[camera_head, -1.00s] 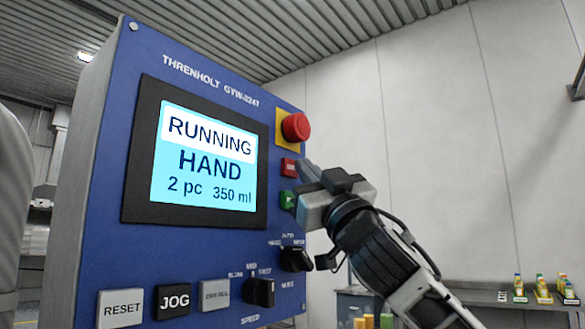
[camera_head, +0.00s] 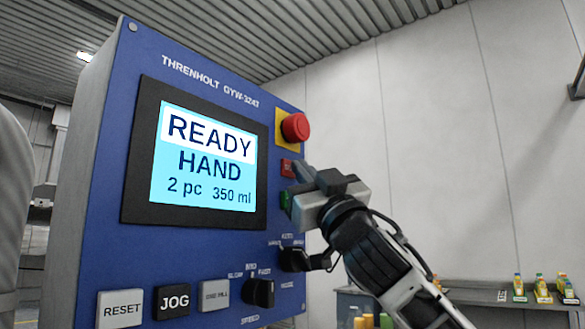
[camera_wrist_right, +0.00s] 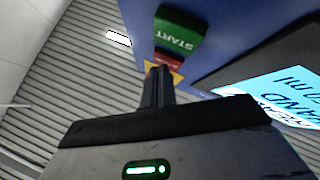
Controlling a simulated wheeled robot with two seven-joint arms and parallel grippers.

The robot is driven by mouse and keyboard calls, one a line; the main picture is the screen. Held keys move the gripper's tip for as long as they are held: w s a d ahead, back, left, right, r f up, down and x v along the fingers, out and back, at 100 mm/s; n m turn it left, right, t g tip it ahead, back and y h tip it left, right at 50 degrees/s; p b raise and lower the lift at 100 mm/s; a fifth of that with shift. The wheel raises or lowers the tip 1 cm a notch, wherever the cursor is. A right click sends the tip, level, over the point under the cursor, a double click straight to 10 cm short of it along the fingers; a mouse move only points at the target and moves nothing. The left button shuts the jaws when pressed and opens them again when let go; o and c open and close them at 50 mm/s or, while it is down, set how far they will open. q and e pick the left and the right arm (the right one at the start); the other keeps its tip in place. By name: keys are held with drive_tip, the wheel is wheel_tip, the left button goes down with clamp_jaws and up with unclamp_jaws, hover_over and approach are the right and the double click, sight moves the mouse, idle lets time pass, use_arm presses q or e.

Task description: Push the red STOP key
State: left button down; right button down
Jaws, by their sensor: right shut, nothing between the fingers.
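The red STOP key (camera_head: 287,168) is on the right side of the blue control panel, below the red mushroom button and above the green START key (camera_head: 285,199). In the right wrist view the red key (camera_wrist_right: 168,59) shows partly, beside the green START key (camera_wrist_right: 178,32). My right gripper (camera_head: 299,170) is shut and empty. Its fingertips are at the STOP key and partly cover it; I cannot tell whether they still touch it. The screen (camera_head: 204,158) reads READY, HAND, 2 pc, 350 ml. My left gripper is not in view.
A red mushroom button (camera_head: 295,127) on a yellow plate sits just above the STOP key. A black rotary knob (camera_head: 294,259) is below the gripper. RESET (camera_head: 121,308) and JOG (camera_head: 173,301) keys are lower left. A table with several bottles stands at the back right.

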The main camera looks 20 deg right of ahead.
drive_tip(key=shift+s+d, duration=0.1)
drive_tip(key=shift+s, duration=0.05)
drive_tip(key=shift+s+d+f, duration=0.1)
drive_tip(key=shift+s+d, duration=0.2)
drive_tip(key=shift+s, duration=0.2)
drive_tip(key=s+d, duration=0.1)
drive_tip(key=s, duration=0.2)
drive_tip(key=s+d+b, duration=0.1)
drive_tip(key=shift+s+d, duration=0.2)
drive_tip(key=shift+d, duration=0.1)
idle(0.9)
